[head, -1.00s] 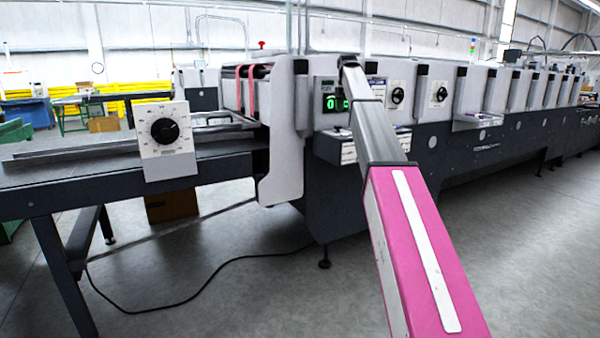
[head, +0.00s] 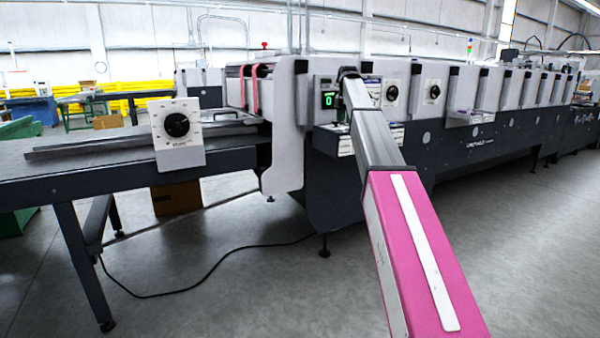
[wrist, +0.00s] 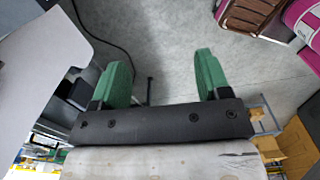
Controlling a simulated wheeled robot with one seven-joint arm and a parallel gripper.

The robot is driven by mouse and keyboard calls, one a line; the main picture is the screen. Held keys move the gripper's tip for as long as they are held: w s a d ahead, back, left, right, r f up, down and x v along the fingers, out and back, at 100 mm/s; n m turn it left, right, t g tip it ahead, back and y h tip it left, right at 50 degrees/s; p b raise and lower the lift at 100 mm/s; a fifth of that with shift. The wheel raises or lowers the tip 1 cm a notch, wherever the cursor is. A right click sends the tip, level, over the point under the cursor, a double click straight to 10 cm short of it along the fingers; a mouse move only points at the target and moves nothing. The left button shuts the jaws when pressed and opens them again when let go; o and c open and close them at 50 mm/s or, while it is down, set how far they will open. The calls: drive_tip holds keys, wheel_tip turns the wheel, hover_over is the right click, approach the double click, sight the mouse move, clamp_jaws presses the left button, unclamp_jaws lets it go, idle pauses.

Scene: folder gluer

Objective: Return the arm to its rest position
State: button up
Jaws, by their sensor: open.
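My gripper (wrist: 162,82) shows in the wrist view with two green fingers spread wide apart and nothing between them. It points down toward the bare grey floor. In the head view my pink and grey arm reaches forward toward the folder gluer (head: 285,130). The arm's far end overlaps the machine's front near the lit green display (head: 328,99), and the gripper itself is hidden there.
Two more dials are on the machine's panels. A black cable (head: 215,262) lies on the floor. A pale panel (wrist: 40,70) is close at left in the wrist view.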

drive_tip(key=s+f+m, duration=0.3)
drive_tip(key=s+f, duration=0.3)
drive_tip(key=f, duration=0.5)
drive_tip(key=s+f+m, duration=0.4)
drive_tip(key=s+f, duration=0.1)
drive_tip(key=f, duration=0.5)
drive_tip(key=s+f+m, duration=0.3)
drive_tip(key=s+f, duration=0.3)
drive_tip(key=f, duration=0.5)
drive_tip(key=s+f+m, duration=0.6)
drive_tip(key=s+f, duration=0.4)
drive_tip(key=s, duration=0.3)
drive_tip(key=s+f+m, duration=0.6)
drive_tip(key=s+f, duration=0.5)
drive_tip(key=s, duration=0.2)
drive_tip(key=shift+s+m, duration=0.2)
drive_tip(key=shift+m, duration=0.1)
drive_tip(key=shift+c, duration=0.3)
